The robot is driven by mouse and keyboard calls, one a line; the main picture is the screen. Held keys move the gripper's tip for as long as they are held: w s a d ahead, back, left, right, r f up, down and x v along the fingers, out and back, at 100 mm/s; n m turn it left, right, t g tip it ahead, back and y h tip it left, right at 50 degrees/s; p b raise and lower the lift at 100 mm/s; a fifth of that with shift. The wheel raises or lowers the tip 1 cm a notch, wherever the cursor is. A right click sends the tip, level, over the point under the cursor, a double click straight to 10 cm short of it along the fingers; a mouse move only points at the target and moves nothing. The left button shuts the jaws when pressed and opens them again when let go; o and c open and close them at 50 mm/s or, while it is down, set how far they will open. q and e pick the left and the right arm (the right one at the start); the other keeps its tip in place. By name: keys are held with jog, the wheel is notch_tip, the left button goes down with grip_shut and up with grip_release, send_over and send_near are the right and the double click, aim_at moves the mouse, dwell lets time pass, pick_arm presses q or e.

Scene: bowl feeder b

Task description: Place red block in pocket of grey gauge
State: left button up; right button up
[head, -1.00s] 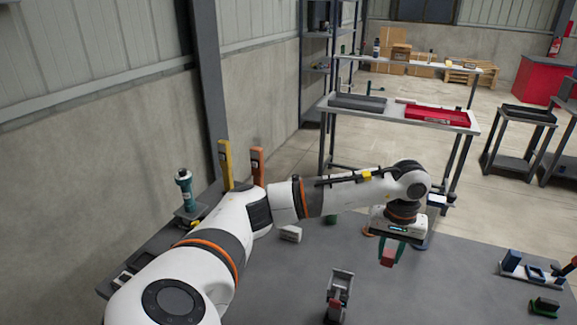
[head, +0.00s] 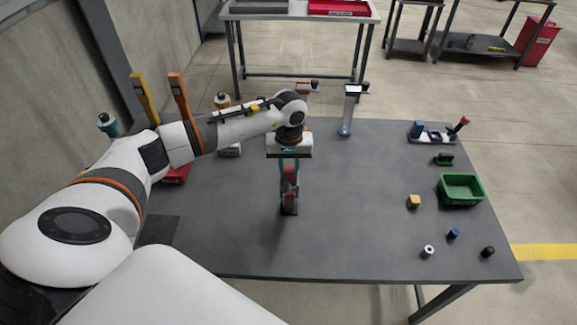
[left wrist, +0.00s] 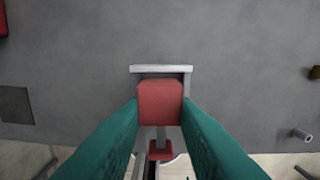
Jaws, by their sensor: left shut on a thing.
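The red block (head: 290,174) is held between the teal fingers of my left gripper (head: 289,168), above the table. In the left wrist view the red block (left wrist: 160,101) fills the space between the fingertips. The grey gauge (head: 289,208) stands on the table just below the block in the head view. In the left wrist view the grey gauge's edge (left wrist: 160,68) shows behind the block, which hides much of it, including the pocket. I cannot tell whether block and gauge touch. A red part (left wrist: 160,150) shows lower in that view. My right gripper is not in view.
A green bin (head: 462,203) stands at the table's right, with a yellow block (head: 413,202) and several small parts near it. A blue-and-white fixture (head: 430,136) is at the back right. A post (head: 346,112) stands behind. The table between is clear.

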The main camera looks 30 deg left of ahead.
aim_at(290, 170)
pick_arm(q)
jog(key=shift+w+f, duration=0.1)
jog(key=shift+f, duration=0.8)
jog(key=o, duration=0.9)
jog(key=shift+o, duration=0.2)
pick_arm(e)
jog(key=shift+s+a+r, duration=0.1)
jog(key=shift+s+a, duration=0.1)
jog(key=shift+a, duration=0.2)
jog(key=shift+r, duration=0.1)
pick_arm(q)
jog(key=shift+r, duration=0.25)
notch_tip(290, 170, up, 12)
jog(key=b, duration=0.4)
jog(key=shift+b, duration=0.35)
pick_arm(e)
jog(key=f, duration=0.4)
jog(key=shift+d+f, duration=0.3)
